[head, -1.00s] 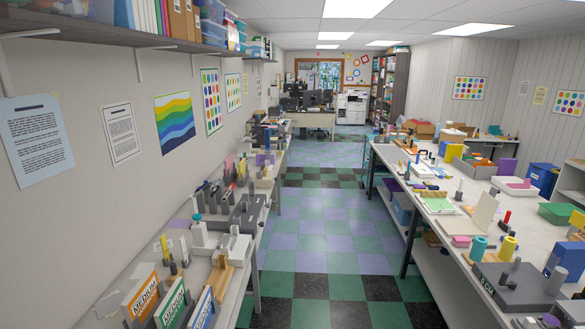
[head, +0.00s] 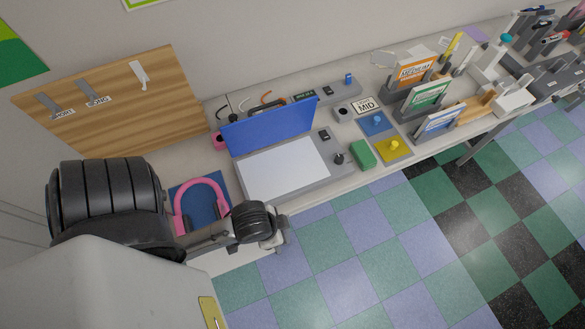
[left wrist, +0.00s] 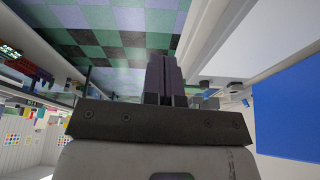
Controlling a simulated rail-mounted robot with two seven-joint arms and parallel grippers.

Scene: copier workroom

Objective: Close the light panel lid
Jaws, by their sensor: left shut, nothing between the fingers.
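The light panel (head: 285,170) lies on the bench in the head view, with a white face in a grey frame. Its blue lid (head: 268,127) stands raised along the back edge, so the panel is open. A blue surface that looks like the lid (left wrist: 287,112) shows at the right of the left wrist view. My left gripper (left wrist: 165,75) is shut and empty in that view, its dark fingers together. In the head view my left arm comes in at lower left and its wrist is near the panel's front left corner; its fingers are not clear there. My right gripper is not in view.
A pink curved band (head: 203,190) lies on a blue mat left of the panel. Right of the panel are a green block (head: 362,154), a yellow knobbed plate (head: 393,149) and upright labelled cards (head: 428,95). A wooden board (head: 120,100) is behind. The floor in front is clear.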

